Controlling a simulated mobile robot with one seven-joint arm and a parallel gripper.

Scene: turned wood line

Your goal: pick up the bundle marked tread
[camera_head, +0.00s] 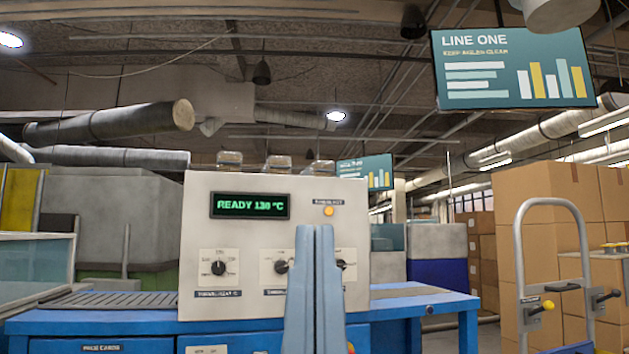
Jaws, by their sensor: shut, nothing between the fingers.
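No bundle marked tread can be made out in the head view. My gripper (317,232) appears as two blue-grey fingers side by side, pointing up at the bottom middle. The fingers are shut against each other with nothing between them. They stand in front of a pale machine panel (245,262) and hide part of its face and of the blue bench.
The panel reads "READY 130 °C" and stands on a blue bench (420,303) with a slatted conveyor (115,300) at left. A metal-framed cart (519,265) and stacked cartons (545,192) stand at right. A "LINE ONE" screen (510,75) hangs above.

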